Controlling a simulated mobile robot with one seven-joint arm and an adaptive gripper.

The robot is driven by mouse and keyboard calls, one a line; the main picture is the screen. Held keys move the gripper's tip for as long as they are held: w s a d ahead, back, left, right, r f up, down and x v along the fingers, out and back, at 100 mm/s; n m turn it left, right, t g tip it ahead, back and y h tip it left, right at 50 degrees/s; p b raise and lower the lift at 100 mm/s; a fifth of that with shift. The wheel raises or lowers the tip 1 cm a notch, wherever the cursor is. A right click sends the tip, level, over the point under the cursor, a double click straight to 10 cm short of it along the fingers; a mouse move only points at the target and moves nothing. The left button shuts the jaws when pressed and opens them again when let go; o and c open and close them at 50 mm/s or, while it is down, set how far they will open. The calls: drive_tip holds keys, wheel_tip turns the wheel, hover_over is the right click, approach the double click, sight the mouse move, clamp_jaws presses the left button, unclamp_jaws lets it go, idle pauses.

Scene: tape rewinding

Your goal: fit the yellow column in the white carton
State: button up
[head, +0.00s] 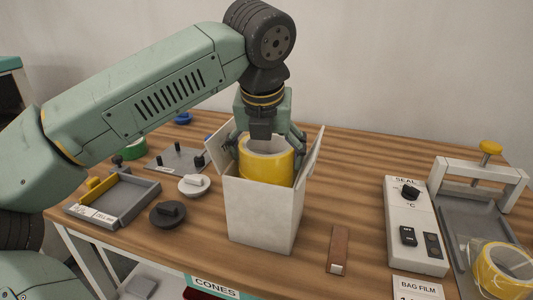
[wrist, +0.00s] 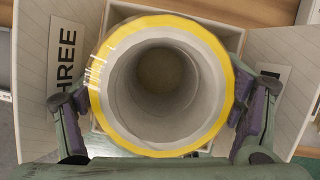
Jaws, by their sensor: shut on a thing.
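The yellow column (head: 266,161) is a short hollow roll with a pale inner core. My gripper (head: 268,140) is shut on it, with one finger on each side. The white carton (head: 262,215) stands upright and open on the table, its flaps spread outward. The column's lower part is hidden behind the carton's front wall, and its top stands above the rim. In the wrist view the column (wrist: 160,85) is seen end-on above the carton opening, with carton flaps (wrist: 60,50) on both sides. Its bottom end and the carton's floor are hidden.
A white seal control box (head: 413,225) and a grey press (head: 480,205) stand at right, with another yellow roll (head: 505,270). A brown block (head: 338,249) lies right of the carton. A grey tray (head: 113,201), a white disc (head: 194,185) and a black disc (head: 168,214) lie left.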

drive_tip(key=shift+s+f, duration=0.2)
drive_tip(key=shift+f, duration=0.5)
drive_tip(key=o, duration=1.5)
drive_tip(key=shift+w+f, duration=0.1)
drive_tip(key=shift+f, duration=0.05)
drive_tip(key=shift+o, duration=0.2)
